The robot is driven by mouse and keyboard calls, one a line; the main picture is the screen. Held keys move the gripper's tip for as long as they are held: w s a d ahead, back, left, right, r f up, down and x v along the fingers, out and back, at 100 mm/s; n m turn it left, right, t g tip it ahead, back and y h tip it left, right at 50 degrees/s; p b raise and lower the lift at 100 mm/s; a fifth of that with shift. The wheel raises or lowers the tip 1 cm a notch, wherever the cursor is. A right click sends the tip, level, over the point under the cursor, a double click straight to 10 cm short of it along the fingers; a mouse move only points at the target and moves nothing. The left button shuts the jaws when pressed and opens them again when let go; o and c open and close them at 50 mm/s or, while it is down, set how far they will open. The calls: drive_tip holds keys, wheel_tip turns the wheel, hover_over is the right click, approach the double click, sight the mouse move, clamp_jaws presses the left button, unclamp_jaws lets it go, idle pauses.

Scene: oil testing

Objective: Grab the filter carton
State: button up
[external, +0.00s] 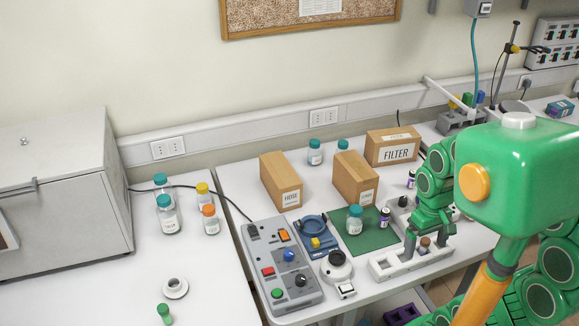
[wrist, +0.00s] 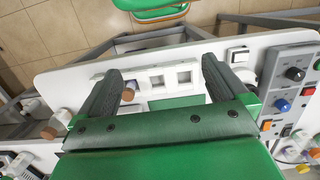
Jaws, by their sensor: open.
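The filter carton (external: 394,142), a brown box with a white FILTER label on its front, stands upright at the back of the bench in the external view. I do not see it in the wrist view. My gripper (external: 427,240) points down over the white rack (external: 381,270) at the bench's front, apart from the carton and nearer the camera. In the wrist view my gripper (wrist: 166,78) has its dark fingers spread. The rack (wrist: 157,68) lies below, with a brown-capped vial (wrist: 128,95) beside the left finger.
A middle carton (external: 345,180) and a HOSE carton (external: 272,185) stand left of the filter carton. A teal-capped bottle (external: 354,224) stands on the green mat (external: 375,236). A grey control box (external: 291,275) is at the front left. Small teal-capped bottles stand behind the cartons.

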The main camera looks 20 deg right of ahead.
drive_tip(key=shift+s+f, duration=0.3)
drive_tip(key=shift+s, duration=0.25)
drive_tip(key=shift+s+f, duration=0.25)
drive_tip(key=shift+s, duration=0.3)
drive_tip(key=w+d+r+n+h, duration=0.25)
drive_tip(key=w+d, duration=0.25)
drive_tip(key=w, duration=0.6)
drive_tip(key=w+d+r+n+g+h, duration=0.1)
drive_tip(key=w+d+n+h, duration=0.2)
drive_tip(key=w, duration=0.8)
drive_tip(key=w+d+r+n+h, duration=0.1)
drive_tip(key=w+d+n+h, duration=0.15)
drive_tip(key=w+d, duration=0.6)
drive_tip(key=n+t+h, duration=0.1)
drive_tip(key=n+h, duration=0.4)
drive_tip(key=n, duration=0.3)
approach(386, 135)
drive_tip(key=shift+x, duration=4.6)
drive_tip(key=shift+n, duration=0.3)
drive_tip(key=c, duration=1.2)
